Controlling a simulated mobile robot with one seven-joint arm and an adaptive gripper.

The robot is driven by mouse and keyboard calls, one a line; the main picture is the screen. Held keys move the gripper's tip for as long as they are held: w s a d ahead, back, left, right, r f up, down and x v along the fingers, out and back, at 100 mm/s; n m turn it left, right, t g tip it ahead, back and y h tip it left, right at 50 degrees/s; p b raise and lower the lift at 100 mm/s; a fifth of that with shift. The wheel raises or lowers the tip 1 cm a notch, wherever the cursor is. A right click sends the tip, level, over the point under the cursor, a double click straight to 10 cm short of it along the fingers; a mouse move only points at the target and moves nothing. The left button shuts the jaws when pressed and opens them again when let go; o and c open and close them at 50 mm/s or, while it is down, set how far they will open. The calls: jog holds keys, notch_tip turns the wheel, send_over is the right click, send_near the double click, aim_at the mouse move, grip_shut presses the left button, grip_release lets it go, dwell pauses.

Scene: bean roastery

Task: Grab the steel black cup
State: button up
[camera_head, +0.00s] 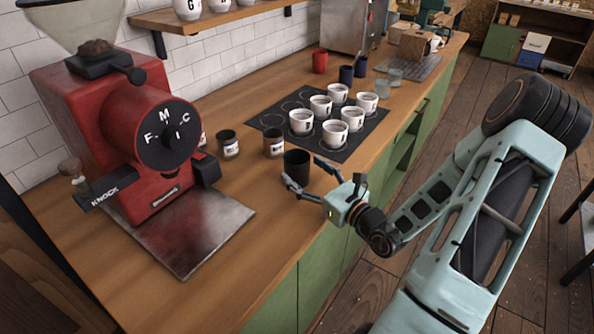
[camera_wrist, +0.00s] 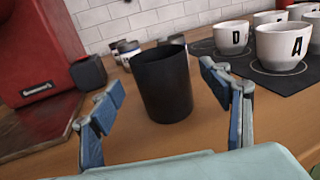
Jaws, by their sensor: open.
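The black cup (camera_head: 297,168) stands upright on the wooden counter near its front edge, just in front of the black mat. My gripper (camera_head: 306,176) is open, with its fingers spread toward the cup from the right. In the wrist view the black cup (camera_wrist: 163,84) stands ahead of the gripper (camera_wrist: 163,105), in line with the gap between the two blue-padded fingers. The fingers look apart from the cup, and nothing is held. I cannot tell how far between the fingertips the cup sits.
A red grinder (camera_head: 120,130) on a metal plate (camera_head: 190,235) stands at left. White lettered cups (camera_head: 335,132) stand on the black mat (camera_head: 350,150).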

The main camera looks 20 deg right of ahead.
aim_at(290, 159)
jog(key=x, duration=0.3)
jog(key=shift+w, duration=0.35)
jog(key=c, duration=1.4)
jog(key=shift+o, duration=0.2)
jog(key=shift+r, duration=0.2)
